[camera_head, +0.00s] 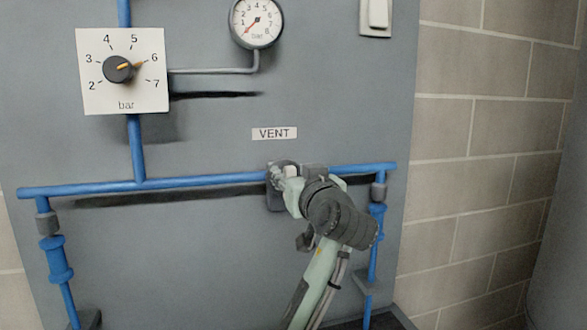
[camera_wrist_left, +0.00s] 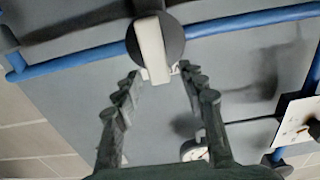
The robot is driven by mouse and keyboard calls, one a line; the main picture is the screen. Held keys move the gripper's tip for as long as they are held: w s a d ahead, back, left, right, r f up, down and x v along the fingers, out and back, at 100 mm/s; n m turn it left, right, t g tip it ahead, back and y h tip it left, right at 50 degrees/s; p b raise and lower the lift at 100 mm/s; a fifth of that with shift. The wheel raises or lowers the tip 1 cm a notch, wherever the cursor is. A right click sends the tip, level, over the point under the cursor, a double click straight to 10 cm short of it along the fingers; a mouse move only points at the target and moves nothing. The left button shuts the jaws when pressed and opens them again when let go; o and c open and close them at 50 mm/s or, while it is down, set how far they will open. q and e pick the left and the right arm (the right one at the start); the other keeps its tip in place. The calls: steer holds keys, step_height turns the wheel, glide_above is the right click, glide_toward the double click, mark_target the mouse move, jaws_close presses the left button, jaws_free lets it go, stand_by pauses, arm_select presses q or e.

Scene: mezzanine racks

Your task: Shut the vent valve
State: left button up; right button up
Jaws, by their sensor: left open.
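The vent valve (camera_wrist_left: 175,36) is a dark round body on the blue pipe with a white bar handle (camera_wrist_left: 152,48). In the left wrist view the handle lies roughly across the pipe. In the head view the valve (camera_head: 274,198) sits under the VENT label (camera_head: 274,133), mostly hidden by my gripper. My left gripper (camera_head: 280,174) is at the valve. In the left wrist view its open fingers (camera_wrist_left: 160,72) stand on either side of the handle's near end, with gaps showing. Contact is not visible. My right gripper is not in view.
A blue pipe (camera_head: 90,188) crosses the grey panel (camera_head: 200,250). A regulator dial plate (camera_head: 101,97) is at upper left and a pressure gauge (camera_head: 257,20) at the top. A white switch (camera_head: 377,14) is at upper right. A block wall (camera_head: 480,150) stands at the right.

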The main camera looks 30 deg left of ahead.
arm_select(q)
steer(key=shift+x, duration=1.3)
jaws_close()
